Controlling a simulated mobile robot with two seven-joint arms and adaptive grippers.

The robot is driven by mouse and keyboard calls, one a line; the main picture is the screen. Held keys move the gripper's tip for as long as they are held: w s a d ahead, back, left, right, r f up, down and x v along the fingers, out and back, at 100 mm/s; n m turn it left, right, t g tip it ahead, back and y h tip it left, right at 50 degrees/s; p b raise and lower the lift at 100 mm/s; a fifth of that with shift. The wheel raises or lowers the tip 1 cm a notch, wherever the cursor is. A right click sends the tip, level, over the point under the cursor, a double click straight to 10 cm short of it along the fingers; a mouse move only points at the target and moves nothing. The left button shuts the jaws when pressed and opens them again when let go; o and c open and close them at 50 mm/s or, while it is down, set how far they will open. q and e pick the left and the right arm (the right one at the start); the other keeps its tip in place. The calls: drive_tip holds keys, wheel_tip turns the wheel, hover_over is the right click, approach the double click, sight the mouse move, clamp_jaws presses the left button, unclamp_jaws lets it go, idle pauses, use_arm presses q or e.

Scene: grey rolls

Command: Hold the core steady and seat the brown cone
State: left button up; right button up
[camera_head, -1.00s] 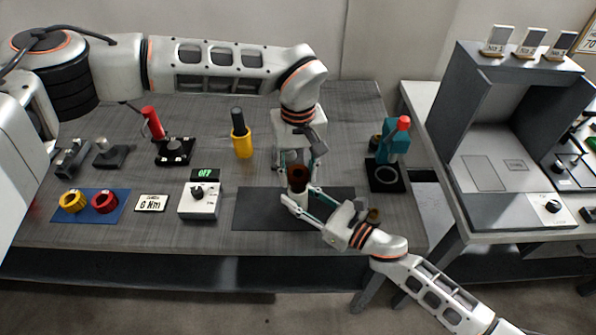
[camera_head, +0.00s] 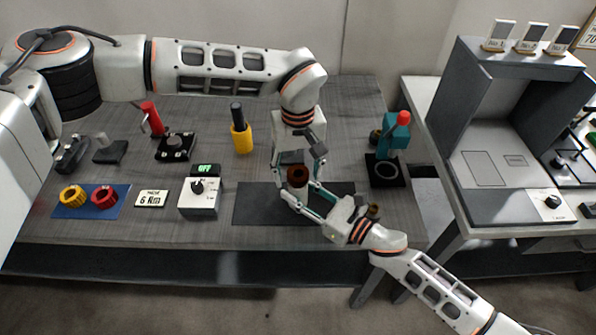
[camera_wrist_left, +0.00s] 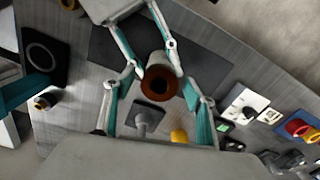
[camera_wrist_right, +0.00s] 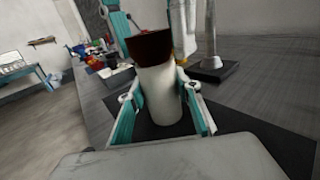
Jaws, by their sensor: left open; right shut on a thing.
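My right gripper (camera_wrist_right: 160,112) is shut on the white core (camera_wrist_right: 158,92), a pale upright cylinder over the dark mat. The brown cone (camera_wrist_right: 148,46) sits at the core's top end, looking slightly tilted; how deep it sits cannot be told. My right gripper (camera_head: 299,194) reaches in from the front right in the head view, largely hiding the core.
The dark mat (camera_head: 255,205) lies under the work. Bare table lies between.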

use_arm(q)
wheel_tip(320, 180, up, 12)
idle(0.6)
idle(0.5)
use_arm(e)
drive_tip(key=o, duration=1.2)
drive_tip(key=shift+s, duration=0.1)
drive_tip(key=v, duration=1.2)
drive_tip(key=shift+r, duration=0.1)
drive_tip(key=shift+d, duration=0.1)
